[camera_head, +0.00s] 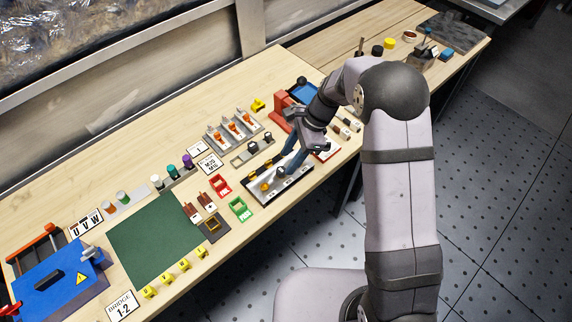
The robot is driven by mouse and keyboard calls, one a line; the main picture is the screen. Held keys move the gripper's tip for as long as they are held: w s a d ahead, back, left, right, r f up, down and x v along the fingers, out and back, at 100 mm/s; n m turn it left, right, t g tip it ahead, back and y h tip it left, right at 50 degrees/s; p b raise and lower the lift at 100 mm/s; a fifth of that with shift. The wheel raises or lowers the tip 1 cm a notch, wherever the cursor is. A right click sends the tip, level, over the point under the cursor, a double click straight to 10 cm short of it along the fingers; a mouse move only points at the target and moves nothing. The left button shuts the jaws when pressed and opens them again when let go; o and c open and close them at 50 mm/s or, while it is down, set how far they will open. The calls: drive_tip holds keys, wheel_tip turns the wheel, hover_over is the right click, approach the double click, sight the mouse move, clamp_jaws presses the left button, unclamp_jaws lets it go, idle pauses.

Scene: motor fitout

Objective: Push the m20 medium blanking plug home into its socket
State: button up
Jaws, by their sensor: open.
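My gripper (286,170) reaches down from my arm over a grey tray (284,190) near the front edge of the bench. Its long blue-grey fingers are open, with their tips low over the tray. A yellow round piece (265,186) sits in the tray's left part, just left of the fingertips. The fingers partly hide the middle of the tray. I cannot tell which piece is the M20 medium blanking plug, nor how deep any plug sits. Small dark pieces (253,148) stand on a grey holder behind the tray.
A rack with orange-topped parts (232,127) stands behind, and a red stand (284,110) is close to my wrist. Red (220,185) and green (240,209) holders lie left of the tray. A green mat (155,240) is clear. The bench's front edge is close.

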drive_tip(key=shift+b+v, duration=0.3)
drive_tip(key=shift+v, duration=1.1)
drive_tip(key=s+d+f+n+g+h, duration=0.25)
drive_tip(key=s+d+f+n, duration=0.25)
drive_tip(key=s+d+n, duration=0.55)
drive_tip(key=s+d+r+n+t+h, duration=0.1)
drive_tip(key=s+d+r+n, duration=0.15)
drive_tip(key=s, duration=0.35)
drive_tip(key=s+d+r+n+h, duration=0.1)
drive_tip(key=s+r+n, duration=0.15)
drive_tip(key=s, duration=0.45)
drive_tip(key=r+t, duration=0.1)
drive_tip(key=w+d+r, duration=0.1)
drive_tip(key=r, duration=0.1)
drive_tip(key=w+d+r+t, duration=0.1)
drive_tip(key=shift+r+m+t, duration=0.2)
drive_tip(key=shift+m+t, duration=0.05)
drive_tip(key=shift+t, duration=0.1)
drive_tip(key=shift+a, duration=0.1)
